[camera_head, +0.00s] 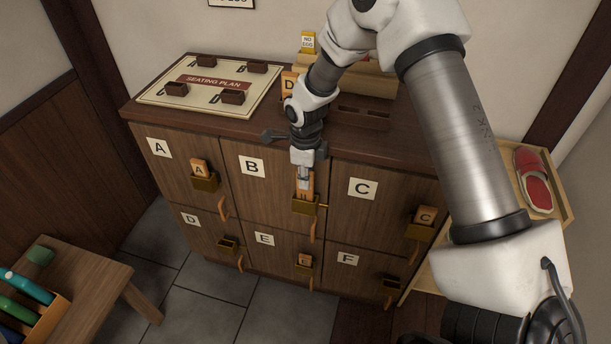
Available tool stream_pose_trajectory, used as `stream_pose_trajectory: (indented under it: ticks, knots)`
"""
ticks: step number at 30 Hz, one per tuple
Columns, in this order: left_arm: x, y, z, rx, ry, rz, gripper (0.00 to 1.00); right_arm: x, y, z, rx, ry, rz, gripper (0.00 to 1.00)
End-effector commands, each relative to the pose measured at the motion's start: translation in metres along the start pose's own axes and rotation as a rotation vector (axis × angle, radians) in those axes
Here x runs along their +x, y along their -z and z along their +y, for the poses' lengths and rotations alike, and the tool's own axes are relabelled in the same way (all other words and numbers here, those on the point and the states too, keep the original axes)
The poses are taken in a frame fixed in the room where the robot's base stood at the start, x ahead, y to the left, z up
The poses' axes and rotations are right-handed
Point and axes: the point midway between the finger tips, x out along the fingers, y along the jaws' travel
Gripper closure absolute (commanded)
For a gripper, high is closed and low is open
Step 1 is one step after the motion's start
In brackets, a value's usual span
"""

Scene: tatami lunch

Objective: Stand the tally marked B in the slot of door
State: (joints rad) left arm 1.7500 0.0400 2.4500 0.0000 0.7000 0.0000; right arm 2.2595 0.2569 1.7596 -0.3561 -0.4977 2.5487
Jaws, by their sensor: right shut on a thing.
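My right gripper (304,179) is in front of the cabinet, just over the brass slot holder (306,207) at the right of the door marked B (246,205). It is shut on an orange wooden tally (309,190). The tally is about upright, its lower end at the mouth of the holder. I cannot tell how deep it sits. The gripper covers its upper part, and its letter is not readable. My left gripper is not in view.
The holders of D (228,244) and F (392,282) look empty. A tally marked D (289,84) and a seating plan board (177,105) are on the cabinet top.

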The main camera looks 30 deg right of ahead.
Motion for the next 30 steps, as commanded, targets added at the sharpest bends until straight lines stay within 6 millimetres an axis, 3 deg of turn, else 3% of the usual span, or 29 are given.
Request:
stream_pose_trajectory:
  ticks: [14,22,30]
  knots:
    - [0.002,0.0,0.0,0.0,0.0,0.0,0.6,0.008,0.0,0.0,0.0,0.0,0.0,1.0]
    - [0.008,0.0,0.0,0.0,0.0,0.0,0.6,0.024,0.0,0.001,0.0,-0.001,0.001,1.0]
    - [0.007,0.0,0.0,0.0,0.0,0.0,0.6,0.024,0.0,0.0,0.0,0.0,0.0,1.0]
